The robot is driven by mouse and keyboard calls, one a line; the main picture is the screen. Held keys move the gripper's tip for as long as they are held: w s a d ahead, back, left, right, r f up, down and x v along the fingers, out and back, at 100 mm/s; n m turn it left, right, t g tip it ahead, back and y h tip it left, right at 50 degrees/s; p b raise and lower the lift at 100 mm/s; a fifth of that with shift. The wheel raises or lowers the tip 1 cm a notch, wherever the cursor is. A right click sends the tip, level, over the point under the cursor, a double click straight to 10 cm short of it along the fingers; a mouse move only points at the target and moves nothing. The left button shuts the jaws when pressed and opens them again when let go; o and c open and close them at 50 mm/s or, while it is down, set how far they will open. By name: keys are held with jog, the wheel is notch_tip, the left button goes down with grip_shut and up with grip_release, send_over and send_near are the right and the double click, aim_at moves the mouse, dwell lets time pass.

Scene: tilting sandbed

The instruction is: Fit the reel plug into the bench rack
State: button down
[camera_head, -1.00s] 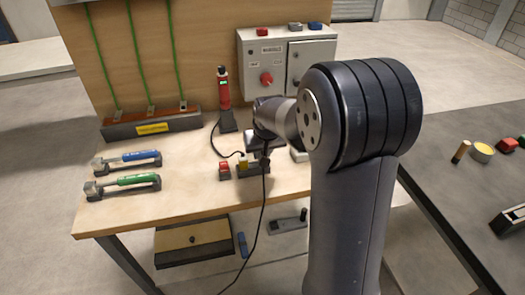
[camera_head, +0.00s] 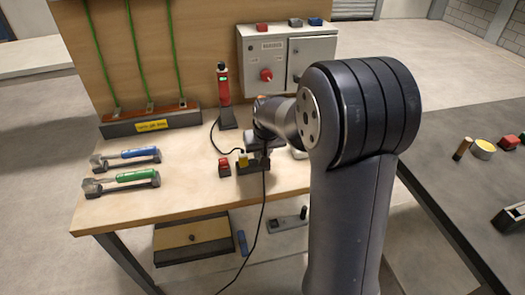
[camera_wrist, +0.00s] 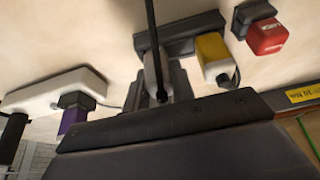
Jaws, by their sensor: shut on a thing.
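My gripper (camera_head: 262,149) is over the bench rack (camera_head: 254,168), a dark block near the bench's front edge. In the wrist view the rack (camera_wrist: 180,32) is a dark strip with a yellow plug (camera_wrist: 213,55) at one side. My gripper (camera_wrist: 168,82) is shut on a light grey plug (camera_wrist: 155,78), which I take as the reel plug, with a black cable at its end. The plug is right at the rack, beside the yellow plug. My jaws hide much of it, and I cannot tell if it is seated.
A red plug (camera_wrist: 267,36) sits in a dark holder beside the rack. A white strip with a purple plug (camera_wrist: 75,112) is on the other side. The black cable (camera_head: 262,215) hangs over the bench edge. Blue (camera_head: 133,154) and green (camera_head: 133,176) handled tools lie at left.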

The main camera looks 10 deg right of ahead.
jog(key=shift+f, duration=0.2)
jog(key=c, duration=0.6)
grip_release()
jog(key=shift+c, duration=0.2)
jog(key=shift+r, duration=0.1)
jog(key=shift+r+p, duration=3)
jog(key=shift+r, duration=1)
jog(key=shift+f, duration=0.1)
notch_tip(320, 180, down, 8)
jog(key=b, duration=0.6)
